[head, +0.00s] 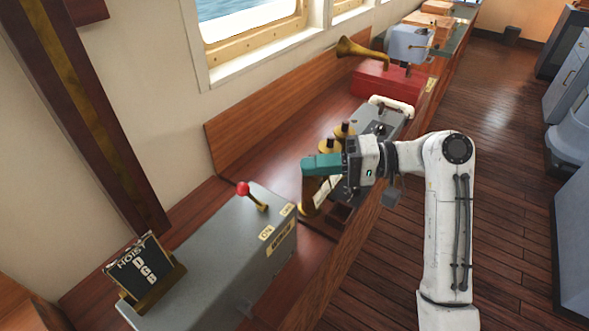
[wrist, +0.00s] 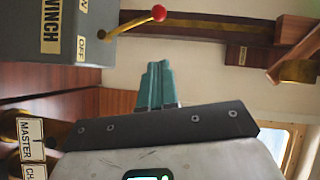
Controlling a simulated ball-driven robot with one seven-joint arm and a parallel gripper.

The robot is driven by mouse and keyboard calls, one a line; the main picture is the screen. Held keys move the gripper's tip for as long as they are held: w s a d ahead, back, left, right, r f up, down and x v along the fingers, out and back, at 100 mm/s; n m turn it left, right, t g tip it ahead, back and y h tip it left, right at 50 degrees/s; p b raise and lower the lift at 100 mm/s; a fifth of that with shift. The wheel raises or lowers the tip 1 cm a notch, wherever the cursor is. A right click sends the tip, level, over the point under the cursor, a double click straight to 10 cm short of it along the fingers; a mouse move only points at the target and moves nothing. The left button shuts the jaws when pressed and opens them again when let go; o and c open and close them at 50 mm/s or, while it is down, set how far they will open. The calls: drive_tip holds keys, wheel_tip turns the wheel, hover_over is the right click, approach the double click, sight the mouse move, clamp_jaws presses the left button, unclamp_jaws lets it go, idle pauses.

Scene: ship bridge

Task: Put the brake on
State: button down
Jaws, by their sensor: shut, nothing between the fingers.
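A grey box (head: 215,255) stands on the wooden counter at the lower left. A brass lever with a red knob (head: 243,188) rises from its top and leans to the upper left, beside plates reading ON and OFF. In the wrist view the box (wrist: 60,45) bears a WINCH plate and an OFF plate, and the lever (wrist: 158,13) shows at the top. I can read no brake label. My gripper (head: 304,165), with teal fingers, is shut and empty, right of the lever and apart from it. Its fingers (wrist: 157,70) point toward the lever's side in the wrist view.
A black HOIST sign (head: 145,268) stands on the box's near end. Brass-topped controls on a grey panel (head: 390,122) lie behind my gripper. MASTER (wrist: 31,127) labels one. A red box (head: 385,82) and brass horn (head: 360,48) stand farther back. Wood floor is open at right.

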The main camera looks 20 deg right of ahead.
drive_tip(key=shift+v, duration=1.95)
drive_tip(key=s+a+f+m+g+h, duration=0.1)
drive_tip(key=s+f+h, duration=0.4)
drive_tip(key=f, duration=0.6)
drive_tip(key=s+a+f+h, duration=0.1)
drive_tip(key=s+f+h, duration=0.35)
drive_tip(key=f, duration=0.75)
drive_tip(key=s+d+f+n+g+h, duration=0.1)
drive_tip(key=s+d+f+g+h, duration=0.1)
drive_tip(key=s, duration=0.8)
drive_tip(key=s+d+f+n+g+h, duration=0.1)
drive_tip(key=s+d+f+h, duration=0.3)
drive_tip(key=s, duration=0.6)
drive_tip(key=shift+s+d+f+g, duration=0.35)
drive_tip(key=shift+s+d+g, duration=0.05)
drive_tip(key=shift+d, duration=0.1)
